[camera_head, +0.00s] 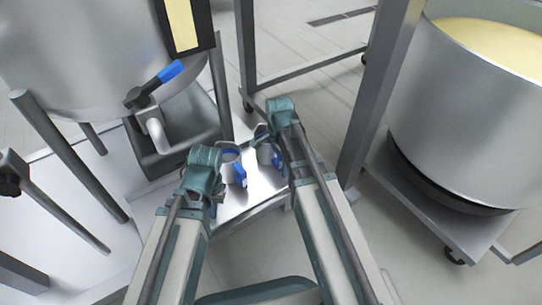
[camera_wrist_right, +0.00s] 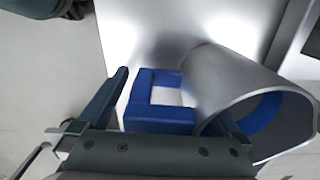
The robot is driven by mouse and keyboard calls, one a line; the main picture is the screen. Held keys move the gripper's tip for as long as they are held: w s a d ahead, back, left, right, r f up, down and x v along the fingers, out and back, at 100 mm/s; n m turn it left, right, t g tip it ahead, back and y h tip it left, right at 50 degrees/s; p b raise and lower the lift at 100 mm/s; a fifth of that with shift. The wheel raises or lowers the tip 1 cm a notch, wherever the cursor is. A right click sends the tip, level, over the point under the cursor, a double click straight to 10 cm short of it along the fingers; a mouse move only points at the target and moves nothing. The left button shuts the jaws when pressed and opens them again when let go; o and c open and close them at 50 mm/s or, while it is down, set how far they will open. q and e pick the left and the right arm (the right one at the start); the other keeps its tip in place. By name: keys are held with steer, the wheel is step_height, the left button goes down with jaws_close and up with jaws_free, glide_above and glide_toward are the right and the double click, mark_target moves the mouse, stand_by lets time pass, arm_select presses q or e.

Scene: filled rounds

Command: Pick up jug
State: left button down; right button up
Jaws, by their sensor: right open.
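A metal jug (camera_wrist_right: 225,82) with a square blue handle (camera_wrist_right: 160,121) fills the middle and right of the right wrist view, its open rim towards the camera. My right gripper (camera_wrist_right: 170,92) is open, with the handle between its fingers; contact cannot be told. In the head view this gripper (camera_head: 263,137) is over the jug (camera_head: 262,153), which it partly hides.
The jugs are on a shiny metal shelf (camera_head: 255,193). Behind left is a large steel kettle (camera_head: 75,50) with a blue-handled tap (camera_head: 160,85) above a dark tray (camera_head: 190,146). A steel frame post (camera_head: 375,110) and a filled pot (camera_head: 465,120) on a wheeled base stand right.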

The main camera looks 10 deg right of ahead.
arm_select(q)
steer(key=shift+r, duration=0.1)
arm_select(e)
steer(key=c, duration=1.5)
arm_select(q)
steer(key=shift+r, duration=0.1)
arm_select(e)
steer(key=shift+r, duration=0.2)
